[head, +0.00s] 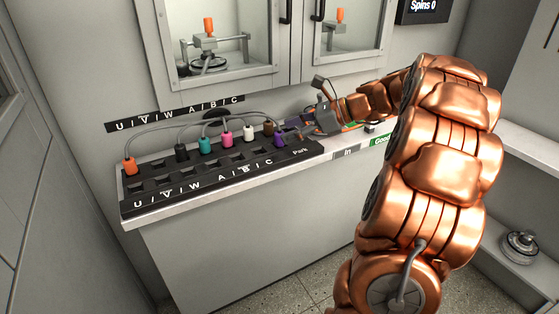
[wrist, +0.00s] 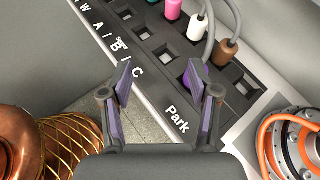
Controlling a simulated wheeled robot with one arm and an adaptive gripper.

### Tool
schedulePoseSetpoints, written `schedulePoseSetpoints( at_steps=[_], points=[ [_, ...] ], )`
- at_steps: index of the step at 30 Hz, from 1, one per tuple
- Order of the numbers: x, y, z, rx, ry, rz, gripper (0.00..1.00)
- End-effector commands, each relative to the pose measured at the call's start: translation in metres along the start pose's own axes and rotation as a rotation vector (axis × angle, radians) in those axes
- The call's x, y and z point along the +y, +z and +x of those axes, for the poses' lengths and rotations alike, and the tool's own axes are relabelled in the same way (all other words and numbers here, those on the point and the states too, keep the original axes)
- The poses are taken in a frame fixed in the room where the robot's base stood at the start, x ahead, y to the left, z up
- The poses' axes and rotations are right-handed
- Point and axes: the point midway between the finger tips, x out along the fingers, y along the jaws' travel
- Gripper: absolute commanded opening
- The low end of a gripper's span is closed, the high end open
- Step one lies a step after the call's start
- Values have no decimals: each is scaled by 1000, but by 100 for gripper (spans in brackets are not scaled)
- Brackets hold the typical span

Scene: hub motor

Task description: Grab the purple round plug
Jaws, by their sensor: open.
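The purple round plug (head: 278,141) sits in the black socket panel near the "Park" label in the head view, close to its right end. In the wrist view a bit of the purple plug (wrist: 187,77) shows beside the right finger, which hides much of it. My gripper (head: 289,131) is open and low over the panel's right end, just right of the plug in the head view. In the wrist view my gripper (wrist: 159,76) has its two fingers spread with nothing between their tips; contact with the plug cannot be told.
Cabled orange (head: 129,166), black (head: 181,153), teal (head: 204,145), pink (head: 227,139), white (head: 249,132) and brown (head: 268,128) plugs stand in the panel (head: 160,200). The brown plug (wrist: 224,52) is nearest the purple one. A round motor (wrist: 300,145) is at right.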

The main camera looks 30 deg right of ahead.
Motion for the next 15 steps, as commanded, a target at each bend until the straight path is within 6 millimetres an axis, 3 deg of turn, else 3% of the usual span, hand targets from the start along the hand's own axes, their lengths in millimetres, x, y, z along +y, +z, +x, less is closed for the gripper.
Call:
schedulePoseSetpoints(
  at_steps=[1,7,15],
  points=[
    [-12,-17,-6,-22,-32,39,61],
    [-35,-31,-25,-71,-91,115,61],
    [-38,-30,-3,-74,-90,120,61]
  ],
)
